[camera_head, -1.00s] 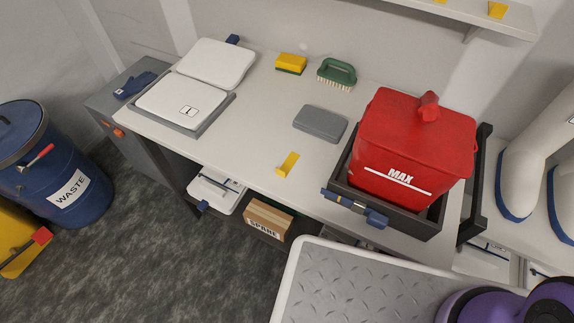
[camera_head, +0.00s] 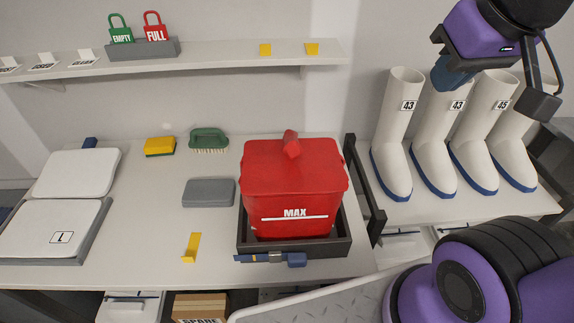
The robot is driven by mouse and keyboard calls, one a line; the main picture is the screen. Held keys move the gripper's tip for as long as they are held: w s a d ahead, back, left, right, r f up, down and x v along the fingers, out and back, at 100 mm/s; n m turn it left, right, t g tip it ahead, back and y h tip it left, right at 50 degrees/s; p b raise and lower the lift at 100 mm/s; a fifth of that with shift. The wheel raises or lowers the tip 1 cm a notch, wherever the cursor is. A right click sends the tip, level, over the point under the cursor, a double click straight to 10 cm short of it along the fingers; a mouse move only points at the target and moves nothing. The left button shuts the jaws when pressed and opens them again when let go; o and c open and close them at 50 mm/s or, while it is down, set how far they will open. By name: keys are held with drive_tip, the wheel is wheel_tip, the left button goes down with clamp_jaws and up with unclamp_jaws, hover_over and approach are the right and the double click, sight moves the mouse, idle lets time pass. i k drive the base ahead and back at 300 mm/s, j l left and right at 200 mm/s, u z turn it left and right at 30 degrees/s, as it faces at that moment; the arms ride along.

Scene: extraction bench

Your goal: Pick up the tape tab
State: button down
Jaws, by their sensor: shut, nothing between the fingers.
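A yellow tape tab (camera_head: 191,247) lies on the pale bench top near its front edge, left of the red bin. One end of it appears bent up. My gripper (camera_head: 451,80) is at the upper right, in front of the white boots and far from all three tabs. It is shut and empty, and its fingertips are only partly clear.
A grey block (camera_head: 209,192), green brush (camera_head: 208,139) and yellow sponge (camera_head: 160,146) lie on the bench. White boots (camera_head: 399,140) stand at right. Padlocks (camera_head: 155,27) stand on the shelf.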

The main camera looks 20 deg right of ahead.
sight(193, 248)
drive_tip(key=k+j+u, duration=0.1)
drive_tip(key=u, duration=0.35)
drive_tip(key=k+j+u, duration=0.2)
drive_tip(key=u, duration=0.25)
drive_tip(key=j+u, duration=0.25)
drive_tip(key=u, duration=0.2)
drive_tip(key=k, duration=0.1)
